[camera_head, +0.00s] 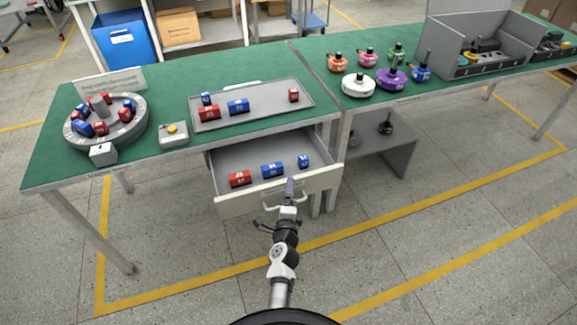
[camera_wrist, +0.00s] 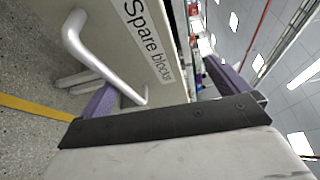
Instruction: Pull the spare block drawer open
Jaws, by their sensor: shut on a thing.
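The spare block drawer (camera_head: 233,206) stands open under the green table, with red and blue blocks inside. Its front carries the label "Spare blocks" (camera_wrist: 148,40) in the wrist view. A silver bar handle (camera_wrist: 88,55) is fixed to the front, and in the head view my gripper (camera_head: 290,190) is at this handle, at the middle of the drawer front. My gripper is shut on the handle; the exact contact is partly hidden.
A grey tray (camera_head: 262,117) with several blocks lies on the green table (camera_head: 60,165). A grey shelf (camera_head: 385,165) is right of the drawer. Open floor lies in front.

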